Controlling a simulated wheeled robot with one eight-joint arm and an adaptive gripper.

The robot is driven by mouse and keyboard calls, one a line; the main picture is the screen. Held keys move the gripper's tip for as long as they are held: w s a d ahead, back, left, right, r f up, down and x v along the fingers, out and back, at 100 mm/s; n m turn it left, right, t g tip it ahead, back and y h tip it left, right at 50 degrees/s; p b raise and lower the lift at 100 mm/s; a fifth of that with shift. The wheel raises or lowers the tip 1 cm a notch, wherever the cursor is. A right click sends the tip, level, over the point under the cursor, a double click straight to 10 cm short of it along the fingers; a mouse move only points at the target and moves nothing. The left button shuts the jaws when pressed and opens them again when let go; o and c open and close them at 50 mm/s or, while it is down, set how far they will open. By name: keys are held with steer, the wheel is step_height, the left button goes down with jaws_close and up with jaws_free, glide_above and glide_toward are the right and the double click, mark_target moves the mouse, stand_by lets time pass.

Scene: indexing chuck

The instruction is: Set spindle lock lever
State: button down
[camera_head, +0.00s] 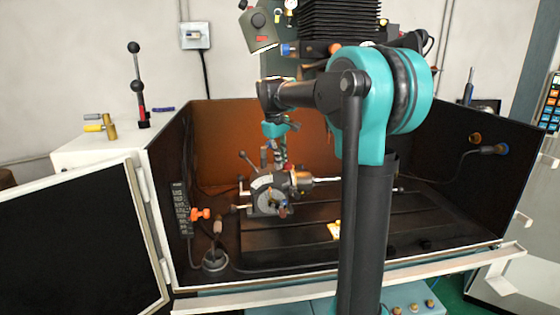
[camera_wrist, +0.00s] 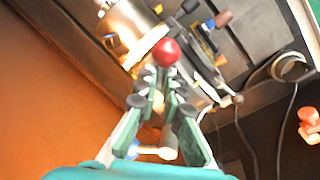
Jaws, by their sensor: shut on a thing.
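The indexing chuck (camera_head: 268,191), a grey device with a round body and several small levers, stands on the dark slotted bed. In the wrist view its shiny metal cylinder with a brass-coloured rim (camera_wrist: 131,27) shows at upper left. A red ball knob (camera_wrist: 167,50) lies right at my fingertips; I take it as the end of the spindle lock lever, whose shaft is mostly hidden. My gripper (camera_wrist: 164,76), with green fingers and dark pads, is shut on this lever by the knob. In the head view my gripper (camera_head: 272,157) reaches down behind the chuck and its fingers are hard to make out.
An orange back wall (camera_head: 240,130) and dark side walls enclose the bed. An orange knob (camera_head: 201,214) and a round cable fitting (camera_head: 215,260) are at left. The bed (camera_head: 430,215) is mostly clear at right.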

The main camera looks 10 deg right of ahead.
steer(key=n, duration=0.3)
steer(key=d+n, duration=0.1)
steer(key=shift+w+n+t+y, duration=0.3)
steer(key=shift+w, duration=0.05)
steer(key=shift+w+d+n+y, duration=0.1)
steer(key=shift+w+n+y, duration=0.15)
steer(key=shift+n, duration=0.85)
steer(key=shift+w+d+n+y, duration=0.1)
steer(key=shift+w+n+y, duration=0.1)
steer(key=shift+n, duration=0.9)
steer(key=c, duration=1.6)
jaws_free()
steer(key=shift+r, duration=0.15)
